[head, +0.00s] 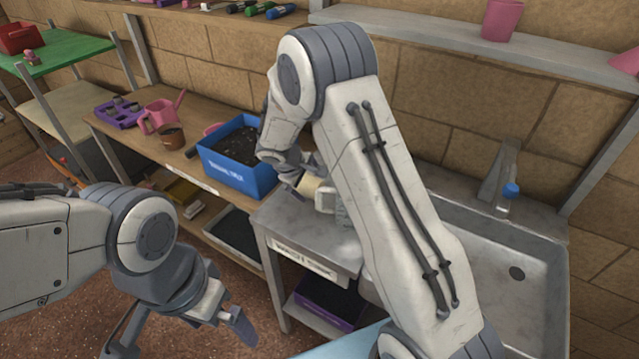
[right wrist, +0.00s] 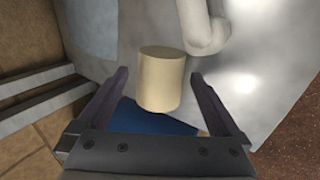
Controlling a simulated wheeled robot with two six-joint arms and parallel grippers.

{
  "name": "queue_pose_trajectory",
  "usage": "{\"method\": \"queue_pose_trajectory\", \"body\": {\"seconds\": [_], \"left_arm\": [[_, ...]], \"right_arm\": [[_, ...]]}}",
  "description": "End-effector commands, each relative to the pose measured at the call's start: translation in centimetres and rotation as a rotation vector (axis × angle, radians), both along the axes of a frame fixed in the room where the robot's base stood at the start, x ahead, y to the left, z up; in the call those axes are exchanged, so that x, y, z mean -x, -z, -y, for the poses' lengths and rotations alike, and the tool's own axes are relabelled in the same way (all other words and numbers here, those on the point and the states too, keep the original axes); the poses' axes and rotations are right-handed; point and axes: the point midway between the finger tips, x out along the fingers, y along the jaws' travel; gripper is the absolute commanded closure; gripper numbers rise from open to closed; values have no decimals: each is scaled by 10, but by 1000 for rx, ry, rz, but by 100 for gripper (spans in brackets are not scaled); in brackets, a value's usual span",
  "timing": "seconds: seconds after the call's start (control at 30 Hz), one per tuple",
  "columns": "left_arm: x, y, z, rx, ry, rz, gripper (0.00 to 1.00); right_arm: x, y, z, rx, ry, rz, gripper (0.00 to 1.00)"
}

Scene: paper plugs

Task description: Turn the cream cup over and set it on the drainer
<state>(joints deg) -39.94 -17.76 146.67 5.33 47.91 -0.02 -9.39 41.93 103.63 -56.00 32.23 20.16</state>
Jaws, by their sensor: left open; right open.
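The cream cup (right wrist: 161,82) stands between the spread fingers of my right gripper (right wrist: 159,75) in the right wrist view; I see no clear contact. Its upper end looks like a plain, even disc; I cannot tell whether this is base or mouth. In the head view the cup (head: 309,184) is partly hidden by my right arm, on the metal worktop (head: 305,233) left of the sink. The drainer (head: 346,218) seems to be the ridged part there, mostly behind my arm. My left gripper (head: 238,318) is open and empty, low over the floor at the lower left.
A white curved object (right wrist: 207,34) sits close beside the cup. A blue box of soil (head: 236,163) stands left of the cup on the wooden bench. The sink basin (head: 500,285) and tap (head: 497,175) lie to the right. A pink cup (head: 501,20) stands on the upper shelf.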

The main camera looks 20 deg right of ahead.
Motion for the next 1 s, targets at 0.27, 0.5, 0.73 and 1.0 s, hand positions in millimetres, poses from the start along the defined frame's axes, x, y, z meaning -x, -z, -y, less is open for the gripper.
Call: {"method": "queue_pose_trajectory", "body": {"seconds": [0.27, 0.5, 0.73, 1.0], "left_arm": [[0, 0, 0, 0, 0, 0, 0], [0, 0, 0, 0, 0, 0, 0], [0, 0, 0, 0, 0, 0, 0], [0, -2, 0, 0, 0, 0, 0]], "right_arm": [[-2, 6, 2, -1, 0, 1, 0], [-2, 5, 2, -1, 0, 1, 80], [-2, 5, 2, -1, 0, 1, 96], [-3, -32, 2, -2, 0, 8, 96]]}}
